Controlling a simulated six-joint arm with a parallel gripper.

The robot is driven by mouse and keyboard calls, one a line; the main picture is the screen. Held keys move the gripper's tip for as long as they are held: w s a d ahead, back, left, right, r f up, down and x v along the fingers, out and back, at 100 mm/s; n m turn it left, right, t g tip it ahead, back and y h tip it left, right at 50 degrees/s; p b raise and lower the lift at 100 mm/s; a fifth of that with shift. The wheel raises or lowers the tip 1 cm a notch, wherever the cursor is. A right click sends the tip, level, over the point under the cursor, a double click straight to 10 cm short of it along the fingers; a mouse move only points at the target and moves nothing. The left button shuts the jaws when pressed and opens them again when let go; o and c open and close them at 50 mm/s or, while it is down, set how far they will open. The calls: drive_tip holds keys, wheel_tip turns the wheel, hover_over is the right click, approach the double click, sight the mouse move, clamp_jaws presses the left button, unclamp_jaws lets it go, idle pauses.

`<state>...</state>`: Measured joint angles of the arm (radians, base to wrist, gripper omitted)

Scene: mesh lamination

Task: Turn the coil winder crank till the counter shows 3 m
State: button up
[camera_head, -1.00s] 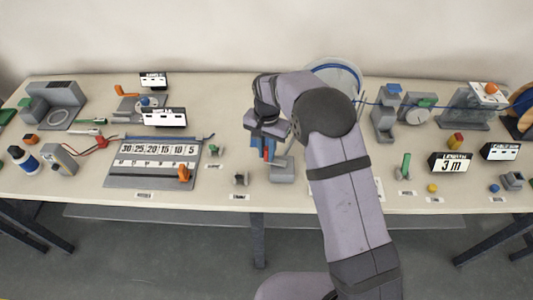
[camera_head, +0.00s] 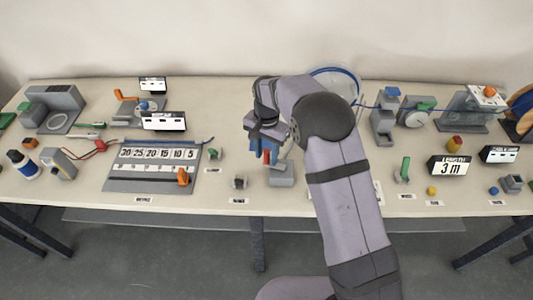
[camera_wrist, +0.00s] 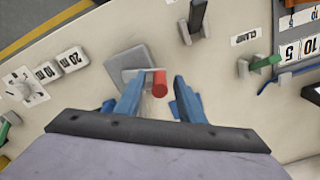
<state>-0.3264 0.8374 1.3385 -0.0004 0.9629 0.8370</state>
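A red cylindrical handle (camera_head: 267,157) stands by a grey block (camera_head: 282,180) on the front middle of the bench. I take it for the winder's crank handle, but my arm covers part of this spot. In the wrist view the red handle (camera_wrist: 159,84) lies between the two blue fingers of my gripper (camera_wrist: 160,78), with a gap on each side. The gripper is open. The grey block (camera_wrist: 122,66) is just beyond the left finger. A black sign reading LENGTH 3 m (camera_head: 450,168) stands at the right. A round drum with blue cable (camera_head: 347,75) is partly hidden behind my arm.
A numbered grey board (camera_head: 125,186) lies left of my gripper. A green lever (camera_head: 404,168) and grey fixtures (camera_head: 384,125) stand to the right. In the wrist view, blocks marked 20 m (camera_wrist: 70,59) and 10 m (camera_wrist: 47,72) sit at the left.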

sight(269, 151)
drive_tip(key=shift+r, duration=0.15)
drive_tip(key=shift+r+b, duration=1.2)
drive_tip(key=shift+r, duration=2.35)
drive_tip(key=shift+d, duration=0.1)
drive_tip(key=shift+s+d, duration=0.25)
drive_tip(key=shift+d, duration=0.05)
drive_tip(key=s+d+f+n, duration=0.1)
drive_tip(key=s+d+n, duration=0.1)
drive_tip(key=s+d, duration=0.5)
drive_tip(key=s+d+f+n, duration=0.15)
drive_tip(key=s+d, duration=0.25)
drive_tip(key=s, duration=0.7)
drive_tip(key=s+d+f+n, duration=0.1)
drive_tip(key=s+d+n, duration=0.1)
drive_tip(key=s+d, duration=0.45)
wheel_tip(269, 151, down, 46)
drive_tip(key=s+a+b, duration=0.1)
drive_tip(key=b, duration=4.5)
drive_tip(key=shift+s+a+f, duration=0.15)
drive_tip(key=shift+s+a, duration=0.2)
drive_tip(key=shift+a, duration=0.05)
